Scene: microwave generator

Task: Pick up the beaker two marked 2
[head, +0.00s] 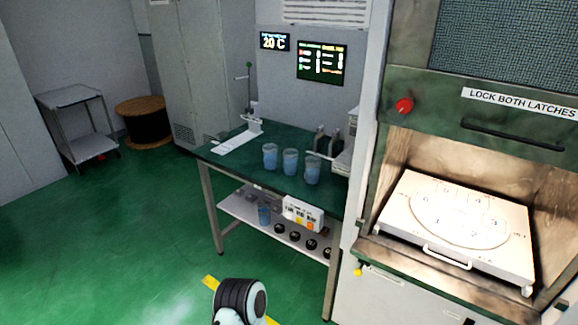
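Three blue-tinted beakers stand upright in a row on the green-topped bench: a left one (270,157), a middle one (290,162) and a right one (312,170). Neither of my grippers shows; only a rounded black and white part, apparently of my own arm, is at the bottom edge, well short of the bench.
The bench (230,160) carries a white stand (252,122) at its back left. A white control box (303,213) sits below the top. At right is an open chamber with a white turntable tray (420,190). A trolley (75,115) and cable drum (145,122) stand far left; the floor before them is clear.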

